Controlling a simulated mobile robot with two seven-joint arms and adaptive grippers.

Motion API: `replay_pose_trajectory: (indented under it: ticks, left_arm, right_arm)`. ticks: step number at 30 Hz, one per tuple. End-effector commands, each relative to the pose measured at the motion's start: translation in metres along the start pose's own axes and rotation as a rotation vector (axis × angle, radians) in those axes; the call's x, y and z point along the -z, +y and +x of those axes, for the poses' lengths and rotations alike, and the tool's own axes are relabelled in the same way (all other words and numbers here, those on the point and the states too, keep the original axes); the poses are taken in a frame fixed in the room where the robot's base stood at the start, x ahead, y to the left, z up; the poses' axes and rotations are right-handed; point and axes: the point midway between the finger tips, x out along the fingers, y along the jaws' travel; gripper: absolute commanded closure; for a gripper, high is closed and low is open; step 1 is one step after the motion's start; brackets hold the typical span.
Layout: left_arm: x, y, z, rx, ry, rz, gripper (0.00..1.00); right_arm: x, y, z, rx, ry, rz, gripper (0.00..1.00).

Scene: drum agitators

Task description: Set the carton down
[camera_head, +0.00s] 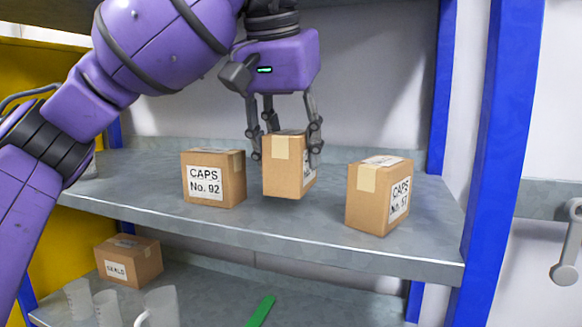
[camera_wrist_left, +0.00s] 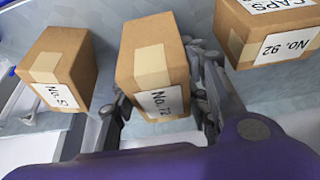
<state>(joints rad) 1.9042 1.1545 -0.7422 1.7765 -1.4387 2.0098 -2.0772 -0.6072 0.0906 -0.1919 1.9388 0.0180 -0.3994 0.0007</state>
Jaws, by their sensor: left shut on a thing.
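The carton (camera_head: 284,167) is a small brown box with tan tape, held upright in my left gripper (camera_head: 286,150) over the grey shelf. In the left wrist view the held carton (camera_wrist_left: 153,62) carries a label reading No. 72. The left gripper (camera_wrist_left: 162,105) comes from above and is shut on it, one finger on each side. Whether its underside touches the shelf I cannot tell for sure. My right gripper is not in view.
The carton CAPS No. 92 (camera_head: 213,178) stands left of the held one, and another carton, No. 57 or similar (camera_head: 377,195), stands to the right. The shelf (camera_head: 290,228) has a front edge and a blue post (camera_head: 497,150). Below are a sealed box (camera_head: 128,260) and beakers (camera_head: 104,306).

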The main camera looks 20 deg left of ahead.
Motion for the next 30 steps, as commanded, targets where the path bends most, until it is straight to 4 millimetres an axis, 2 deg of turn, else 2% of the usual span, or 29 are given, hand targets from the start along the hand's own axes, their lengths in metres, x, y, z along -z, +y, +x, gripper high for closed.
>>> replay_pose_trajectory:
  ticks: [1, 4, 17, 18, 21, 30]
  left_arm:
    - [-0.005, -0.001, 0.014, 0.002, -0.009, 0.002, 0.89]
    - [-0.011, -0.002, 0.024, 0.003, -0.005, 0.000, 0.89]
    - [-0.013, -0.001, 0.031, 0.001, -0.004, 0.000, 0.89]
    - [-0.013, -0.001, 0.031, 0.001, -0.004, -0.001, 0.54]
    - [-0.013, -0.001, 0.031, 0.001, -0.004, -0.001, 0.41]
    - [-0.013, 0.000, 0.030, 0.001, -0.003, 0.000, 0.39]
  right_arm:
    - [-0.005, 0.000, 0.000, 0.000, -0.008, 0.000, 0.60]
    - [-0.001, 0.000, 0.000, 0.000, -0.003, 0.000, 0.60]
    - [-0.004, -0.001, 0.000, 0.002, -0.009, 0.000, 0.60]
    - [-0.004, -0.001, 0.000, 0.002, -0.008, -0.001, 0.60]
    - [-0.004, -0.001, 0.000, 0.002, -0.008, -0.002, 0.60]
    - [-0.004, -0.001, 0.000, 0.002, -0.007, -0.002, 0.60]
